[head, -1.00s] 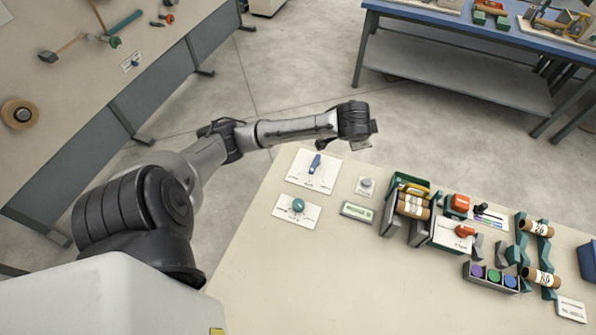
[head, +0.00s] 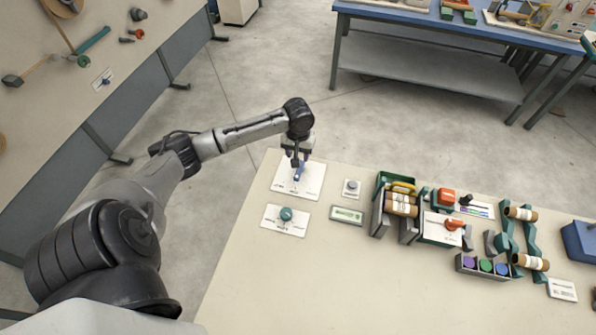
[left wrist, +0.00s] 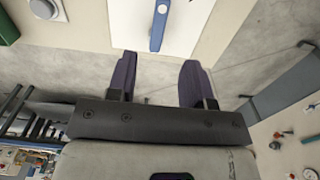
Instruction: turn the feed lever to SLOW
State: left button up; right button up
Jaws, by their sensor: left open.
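A blue lever (head: 299,174) stands on a white labelled plate (head: 312,185) near the table's far left corner. Its label words are too small to read. In the left wrist view the blue lever (left wrist: 160,22) lies beyond the fingertips, roughly in line with the gap between them. My left gripper (head: 297,157) points down at the lever in the head view and partly covers it. In the left wrist view the left gripper (left wrist: 158,62) is open with nothing between its fingers. My right gripper is not in view.
A teal knob (head: 286,214) on its own plate is nearer on the table. A grey button (head: 351,187) and a small green display (head: 347,215) stand right of the lever. Racks with cardboard rolls (head: 401,205) are further right. The front of the table (head: 330,280) is clear.

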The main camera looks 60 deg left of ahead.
aim_at(298, 173)
pick_arm(q)
notch_tip(298, 173, down, 10)
jog(key=shift+f+b, duration=0.1)
jog(key=shift+b, duration=0.6)
grip_shut()
